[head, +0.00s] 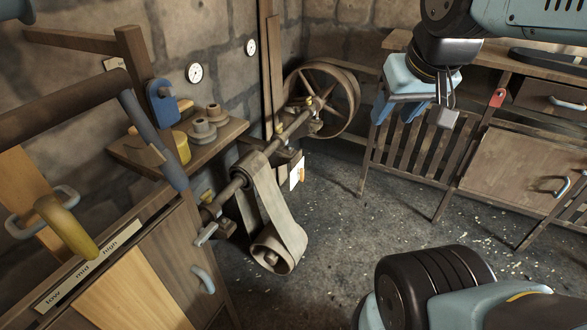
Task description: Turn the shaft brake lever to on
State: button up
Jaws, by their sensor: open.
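The line shaft (297,127) runs from the cabinet at left to a large spoked wheel (324,99) by the back wall. A small pale metal lever-like piece (206,234) sits near the shaft's near end. A white card with an orange mark (297,173) hangs below the shaft near the wheel. I cannot tell for sure which part is the shaft brake lever, nor its setting.
A belt (262,195) loops down from the shaft to a low roller. A cabinet labelled low, mid, high (88,267) with a yellow handle (66,227) stands at left. A wooden bench (517,136) stands at right. The floor (340,220) between is clear apart from pale scraps.

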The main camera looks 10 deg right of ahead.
aim_at(302, 174)
jog(key=u, duration=0.1)
jog(key=i, duration=1)
jog(key=z, duration=0.1)
